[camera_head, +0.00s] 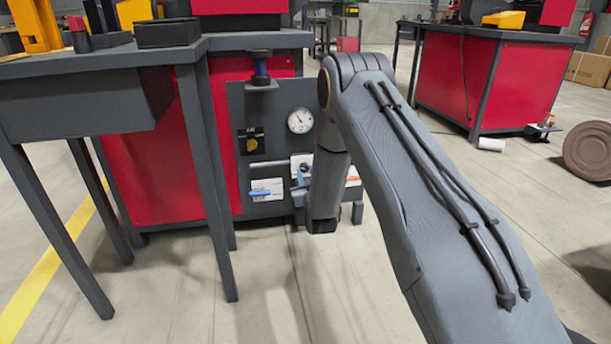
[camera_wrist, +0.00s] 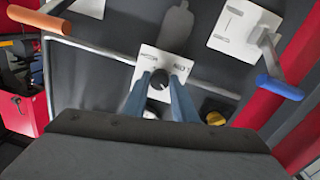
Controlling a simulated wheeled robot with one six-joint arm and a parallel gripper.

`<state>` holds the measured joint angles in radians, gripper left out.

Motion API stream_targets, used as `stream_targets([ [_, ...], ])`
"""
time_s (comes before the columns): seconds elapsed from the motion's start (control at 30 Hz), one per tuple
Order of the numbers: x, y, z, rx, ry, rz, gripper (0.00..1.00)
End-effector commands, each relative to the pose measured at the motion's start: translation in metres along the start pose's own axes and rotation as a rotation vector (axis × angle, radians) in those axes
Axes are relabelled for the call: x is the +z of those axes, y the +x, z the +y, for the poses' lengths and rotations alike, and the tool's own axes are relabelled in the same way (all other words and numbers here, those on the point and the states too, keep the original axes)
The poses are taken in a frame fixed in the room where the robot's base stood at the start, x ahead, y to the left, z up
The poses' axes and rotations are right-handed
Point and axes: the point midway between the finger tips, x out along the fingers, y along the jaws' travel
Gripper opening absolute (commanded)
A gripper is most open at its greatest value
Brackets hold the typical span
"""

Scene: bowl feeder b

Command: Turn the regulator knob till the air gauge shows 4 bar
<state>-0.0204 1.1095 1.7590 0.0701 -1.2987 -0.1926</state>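An upright grey panel carries a round white air gauge (camera_head: 300,120). Its thin needle shows, but the scale is too small to read. In the wrist view a dark round knob (camera_wrist: 159,82) sits on a white labelled plate (camera_wrist: 148,58). The blue fingers of my gripper (camera_wrist: 160,80) stand on both sides of this knob, very close to it. I cannot tell whether they press on it, or for sure whether it is the regulator knob.
A blue-handled lever (camera_head: 260,192) is left of my gripper and an orange handle (camera_head: 353,178) right. A yellow knob (camera_head: 252,146) and a dark capped fitting with a blue band (camera_head: 261,70) are higher up. A grey table (camera_head: 90,62) stands close on the left.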

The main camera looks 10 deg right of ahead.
Motion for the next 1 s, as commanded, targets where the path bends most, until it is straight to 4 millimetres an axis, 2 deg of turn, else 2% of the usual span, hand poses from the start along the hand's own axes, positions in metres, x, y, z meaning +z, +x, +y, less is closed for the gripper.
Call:
stream_targets([
  [0.17,-0.0004,-0.0006,0.0001,0.000,0.020,-0.002,0.02],
  [0.5,-0.0009,-0.0011,-0.0005,-0.002,0.245,-0.013,0.02],
  [0.83,0.0006,-0.0007,-0.0008,-0.002,0.263,-0.014,0.02],
  [0.87,0.0006,-0.0007,-0.0008,-0.002,0.263,-0.014,0.28],
  [0.93,0.0005,-0.0006,-0.0008,-0.002,0.263,-0.014,0.40],
  [1.0,0.0004,-0.0006,-0.0008,-0.002,0.262,-0.014,0.43],
])
